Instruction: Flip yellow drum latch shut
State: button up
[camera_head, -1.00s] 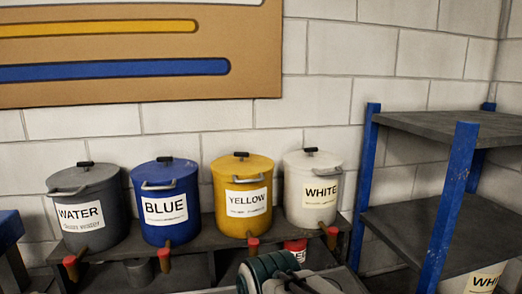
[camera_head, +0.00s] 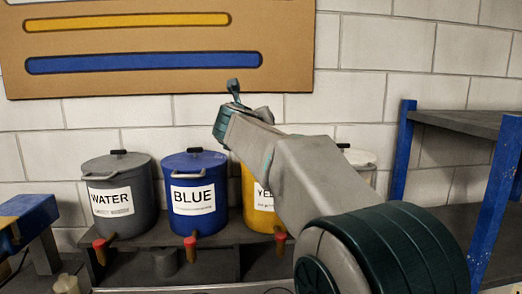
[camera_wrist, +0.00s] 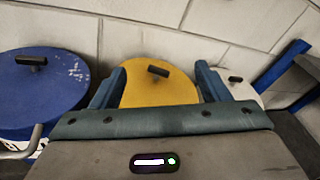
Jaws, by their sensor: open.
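The yellow drum (camera_head: 248,181) stands on the bench between the blue and white drums, and my arm covers its lid and right side in the head view. In the wrist view its yellow lid (camera_wrist: 150,91), with a dark knob on top, shows beyond my palm and between my fingers. My gripper (camera_wrist: 160,72) is open and empty, its two fingers spread apart. In the head view my gripper (camera_head: 234,88) is raised above the drums, in front of the wall. The latch on the yellow drum is hidden in both views.
The blue drum (camera_head: 194,180) and grey water drum (camera_head: 119,178) stand to the left. The white drum (camera_head: 358,158) is mostly behind my arm. Red-handled taps jut out below. A blue-post shelf (camera_head: 400,150) stands at the right.

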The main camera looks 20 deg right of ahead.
jog(key=w+d+f+m+g+p, duration=0.1)
jog(key=w+d+f+m, duration=0.1)
jog(key=w+f, duration=0.1)
jog(key=w+d+f+m+g, duration=0.1)
jog(key=w+d+f+m, duration=0.1)
jog(key=w, duration=0.3)
jog(key=w+d+f+m+g+p, duration=0.1)
jog(key=w+d+f, duration=0.3)
jog(key=shift+d+f+m+p, duration=0.2)
jog(key=shift+f+m+p, duration=0.05)
jog(key=shift+m+p, duration=0.15)
jog(key=c, duration=1)
